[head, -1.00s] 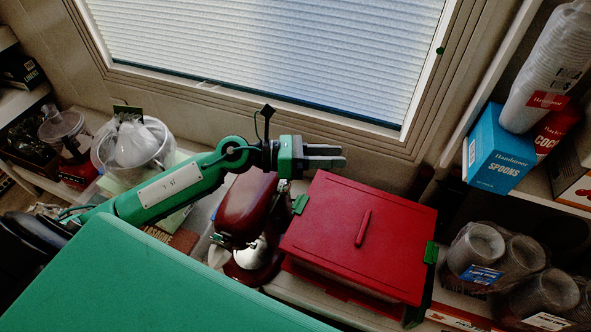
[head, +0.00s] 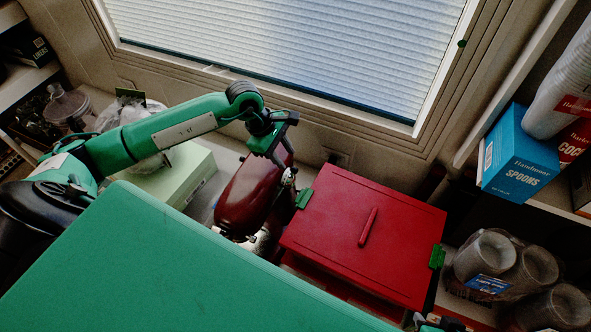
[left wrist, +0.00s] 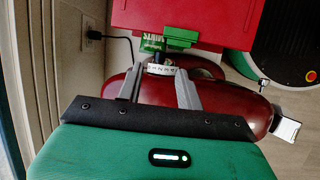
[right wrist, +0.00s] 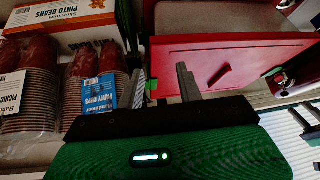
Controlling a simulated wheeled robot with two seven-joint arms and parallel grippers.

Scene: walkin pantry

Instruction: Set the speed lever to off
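The dark red stand mixer (head: 246,196) stands left of the red box, its head tilted in the picture. In the left wrist view the mixer (left wrist: 232,105) lies under my left gripper (left wrist: 158,72). That gripper is open, its two fingers apart on either side of a small pale lettered plate (left wrist: 161,70) with a dark knob-like part by it. I cannot tell whether this part is the speed lever or whether a finger touches it. In the head view my left gripper (head: 288,178) points down at the mixer's right end. My right gripper (right wrist: 161,84) is open and empty.
A red lidded box (head: 345,235) with green clips stands close right of the mixer. A pale green box (head: 180,178) is to the left. Shelves on the right hold a blue spoons box (head: 518,155) and wrapped cups (head: 490,255). A window is behind.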

